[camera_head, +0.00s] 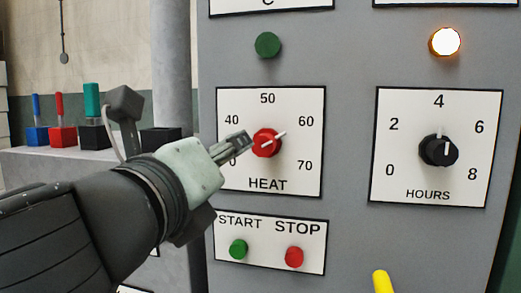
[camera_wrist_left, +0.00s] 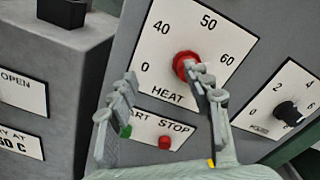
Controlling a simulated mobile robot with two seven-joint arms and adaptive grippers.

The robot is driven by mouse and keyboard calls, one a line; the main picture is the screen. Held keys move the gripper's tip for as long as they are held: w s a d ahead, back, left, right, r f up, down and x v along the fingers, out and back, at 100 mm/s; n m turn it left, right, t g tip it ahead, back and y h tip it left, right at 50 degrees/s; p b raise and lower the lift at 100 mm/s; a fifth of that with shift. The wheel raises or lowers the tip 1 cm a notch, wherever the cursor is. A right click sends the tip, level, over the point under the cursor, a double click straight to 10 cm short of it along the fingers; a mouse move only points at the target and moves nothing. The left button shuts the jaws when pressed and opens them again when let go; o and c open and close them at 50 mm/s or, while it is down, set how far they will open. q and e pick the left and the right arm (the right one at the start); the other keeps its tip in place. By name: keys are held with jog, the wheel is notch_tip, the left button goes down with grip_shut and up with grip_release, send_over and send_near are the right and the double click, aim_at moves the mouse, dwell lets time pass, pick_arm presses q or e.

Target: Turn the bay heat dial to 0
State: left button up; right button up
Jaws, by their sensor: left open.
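The red heat dial (camera_head: 268,149) sits on a white HEAT plate (camera_head: 307,176) marked 0, 40, 50, 60 and 70. Its white pointer aims up and right, close to 60. My left gripper (camera_head: 243,140) is at the dial's left side in the head view and partly covers the 0 and the plate's left edge. In the left wrist view the gripper (camera_wrist_left: 163,80) is open, its fingers apart, and one finger overlaps the right part of the dial (camera_wrist_left: 182,61). I cannot tell whether it touches. My right gripper is not in view.
Green START (camera_head: 238,249) and red STOP (camera_head: 294,257) buttons sit just below. A black hours dial (camera_head: 434,152) is to the right. A green lamp (camera_head: 267,45) and a lit lamp (camera_head: 445,42) are above. Coloured levers (camera_head: 92,105) stand at left. A yellow part (camera_head: 382,282) juts in below.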

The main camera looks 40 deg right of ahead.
aim_at(262, 148)
pick_arm(q)
jog(key=s+d+m, duration=0.2)
jog(key=s+m, duration=0.2)
jog(key=m, duration=0.6)
jog(key=x, duration=0.3)
jog(key=p+x, duration=0.1)
jog(key=x, duration=0.1)
jog(key=shift+w+d+r, duration=0.2)
jog(key=shift+d+r, duration=0.05)
jog(key=shift+r, duration=0.05)
jog(key=shift+w+d, duration=0.35)
jog(key=shift+d, duration=0.1)
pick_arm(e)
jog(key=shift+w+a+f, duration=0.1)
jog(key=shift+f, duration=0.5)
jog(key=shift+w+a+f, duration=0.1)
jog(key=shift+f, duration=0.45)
pick_arm(q)
grip_shut()
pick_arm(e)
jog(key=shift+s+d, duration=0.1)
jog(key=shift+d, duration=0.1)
